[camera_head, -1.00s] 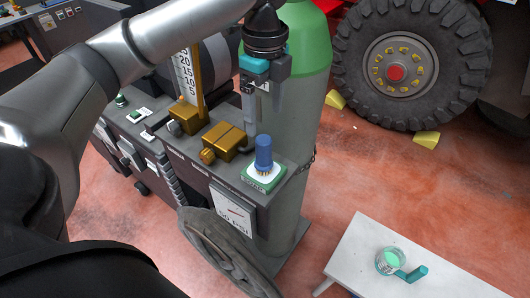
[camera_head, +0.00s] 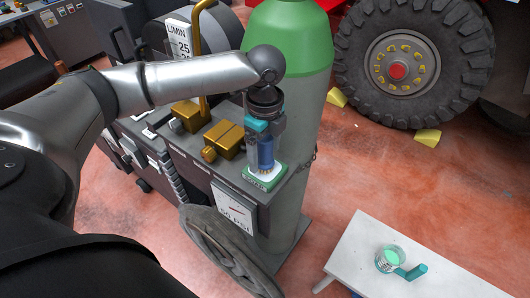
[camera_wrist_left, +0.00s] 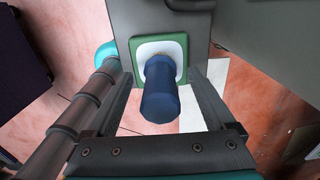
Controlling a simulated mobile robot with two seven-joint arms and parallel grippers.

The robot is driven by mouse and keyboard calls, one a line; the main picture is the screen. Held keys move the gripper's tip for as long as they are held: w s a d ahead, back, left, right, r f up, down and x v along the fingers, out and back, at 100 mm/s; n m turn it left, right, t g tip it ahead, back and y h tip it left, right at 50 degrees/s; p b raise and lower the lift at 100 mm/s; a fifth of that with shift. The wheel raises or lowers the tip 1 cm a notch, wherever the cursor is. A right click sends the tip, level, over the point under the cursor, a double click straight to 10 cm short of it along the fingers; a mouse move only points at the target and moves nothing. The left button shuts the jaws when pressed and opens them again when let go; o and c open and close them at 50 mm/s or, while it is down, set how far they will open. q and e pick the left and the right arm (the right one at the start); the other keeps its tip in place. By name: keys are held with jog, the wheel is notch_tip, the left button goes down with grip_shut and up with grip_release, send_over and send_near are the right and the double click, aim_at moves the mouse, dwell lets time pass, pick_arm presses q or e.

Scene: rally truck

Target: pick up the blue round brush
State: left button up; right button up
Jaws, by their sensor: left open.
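The blue round brush (camera_head: 265,152) stands upright on a small green and white pad (camera_head: 277,177) at the corner of the grey machine's top. My left gripper (camera_head: 263,165) is open and has come down over the brush, with its fingers beside it. In the left wrist view the brush (camera_wrist_left: 160,88) stands between the two open fingers, with gaps visible on both sides. The pad (camera_wrist_left: 147,50) shows behind its base. My right gripper is not in view.
Brass valve blocks (camera_head: 224,139) sit just left of the brush on the machine. A tall green-topped gas cylinder (camera_head: 290,100) stands close behind it. A white table (camera_head: 350,255) with a turquoise-handled cup (camera_head: 389,259) is at the lower right.

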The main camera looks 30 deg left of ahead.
pick_arm(q)
jog(key=shift+c, duration=0.2)
grip_shut()
dwell(0.5)
